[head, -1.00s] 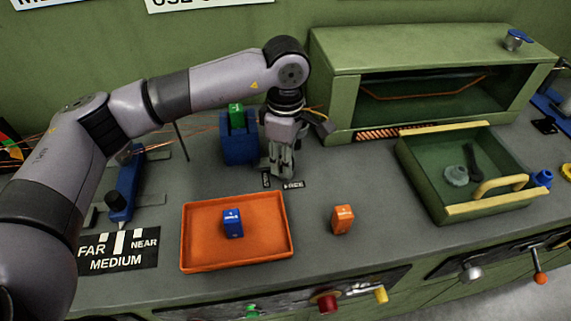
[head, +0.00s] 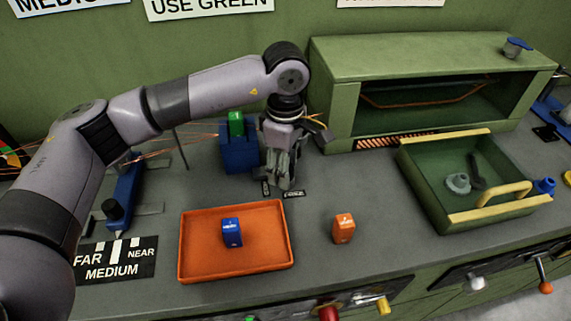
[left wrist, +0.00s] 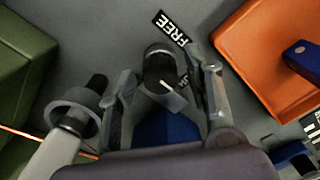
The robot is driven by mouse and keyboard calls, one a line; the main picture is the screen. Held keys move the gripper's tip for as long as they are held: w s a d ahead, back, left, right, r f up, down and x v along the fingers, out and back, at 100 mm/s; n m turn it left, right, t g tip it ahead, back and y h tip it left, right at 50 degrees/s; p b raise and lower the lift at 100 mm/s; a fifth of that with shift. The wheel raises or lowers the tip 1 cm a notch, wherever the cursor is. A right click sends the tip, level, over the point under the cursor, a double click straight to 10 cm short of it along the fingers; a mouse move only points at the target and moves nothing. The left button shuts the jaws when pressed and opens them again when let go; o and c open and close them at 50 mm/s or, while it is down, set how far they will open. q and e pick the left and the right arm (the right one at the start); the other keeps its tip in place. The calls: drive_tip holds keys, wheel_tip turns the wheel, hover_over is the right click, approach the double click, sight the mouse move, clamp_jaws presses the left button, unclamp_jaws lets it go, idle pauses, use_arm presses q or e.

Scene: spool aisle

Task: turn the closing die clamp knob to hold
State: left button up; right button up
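The blue die clamp (head: 239,157) stands behind and left of my left gripper, with a green block (head: 236,123) on top. My left gripper (head: 281,178) points down beside it, just behind two small black labels. In the left wrist view, a dark round knob (left wrist: 159,68) with a white pointer mark lies between the two fingers (left wrist: 168,82). The fingers are apart, with gaps beside the knob, so the gripper looks open around it. The FREE label (left wrist: 173,28) is readable; another label is partly hidden behind the knob and right finger. My right gripper is out of view.
An orange tray (head: 190,262) with a blue block (head: 231,232) lies in front. An orange block (head: 343,229) stands right of it. A green drawer tray (head: 430,190) and a green cabinet (head: 340,95) are at right. Several knobs line the front edge.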

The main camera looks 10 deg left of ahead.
use_arm(q)
drive_tip(key=shift+o, duration=0.2)
wheel_tip(320, 180, up, 12)
idle(0.6)
